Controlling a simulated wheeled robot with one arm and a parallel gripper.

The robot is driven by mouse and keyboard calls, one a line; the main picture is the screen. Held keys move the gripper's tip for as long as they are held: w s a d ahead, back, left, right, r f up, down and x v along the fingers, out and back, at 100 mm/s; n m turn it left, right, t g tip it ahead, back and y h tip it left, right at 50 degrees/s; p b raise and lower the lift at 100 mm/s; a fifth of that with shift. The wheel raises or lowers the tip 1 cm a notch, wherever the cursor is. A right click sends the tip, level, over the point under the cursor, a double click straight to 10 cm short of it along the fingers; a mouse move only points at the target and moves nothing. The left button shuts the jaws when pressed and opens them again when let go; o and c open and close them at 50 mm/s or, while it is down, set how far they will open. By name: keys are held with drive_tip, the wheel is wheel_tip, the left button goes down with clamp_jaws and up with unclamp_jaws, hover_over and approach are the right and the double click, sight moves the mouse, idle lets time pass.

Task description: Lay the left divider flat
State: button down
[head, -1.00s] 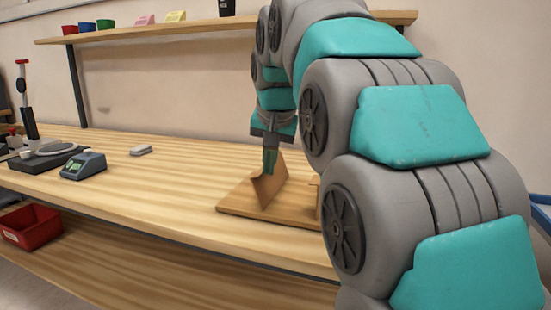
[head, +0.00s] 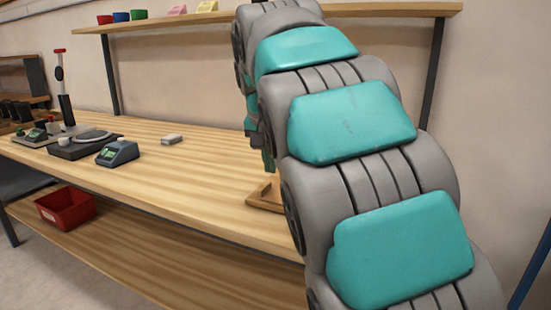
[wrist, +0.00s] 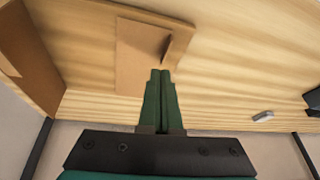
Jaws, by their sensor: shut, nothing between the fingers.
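A second, darker brown panel (wrist: 28,58) stands up at the left of that view. My gripper (wrist: 161,72) is shut and empty, with its green fingertips close beside the edge of the light panel. In the head view my arm hides most of the base (head: 262,192) and the panels; a little of the gripper (head: 268,158) shows.
The wooden workbench (head: 200,180) is clear left of the base. A red bin (head: 65,208) sits on the lower shelf.

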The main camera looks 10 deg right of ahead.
drive_tip(key=shift+w+a+f, duration=0.3)
drive_tip(key=shift+a+f, duration=0.1)
drive_tip(key=shift+f, duration=0.1)
drive_tip(key=shift+w+a+f, duration=0.25)
drive_tip(key=shift+a+f, duration=0.15)
drive_tip(key=shift+f, duration=0.05)
drive_tip(key=shift+w+a+f+b, duration=0.25)
drive_tip(key=shift+a+f, duration=0.1)
drive_tip(key=shift+f, duration=0.25)
drive_tip(key=shift+w+a+f+b, duration=0.1)
drive_tip(key=shift+w+a+f, duration=0.2)
drive_tip(key=shift+f, duration=0.3)
drive_tip(key=shift+s+f, duration=0.1)
drive_tip(key=shift+s+d+f+b, duration=0.35)
drive_tip(key=shift+s+d, duration=0.05)
drive_tip(key=shift+d, duration=0.15)
wheel_tip(320, 180, up, 4)
drive_tip(key=shift+r+p, duration=0.1)
drive_tip(key=shift+p, duration=1)
drive_tip(key=w+a+r, duration=0.2)
drive_tip(key=a+r, duration=0.2)
drive_tip(key=a, duration=0.5)
drive_tip(key=shift+r, duration=0.35)
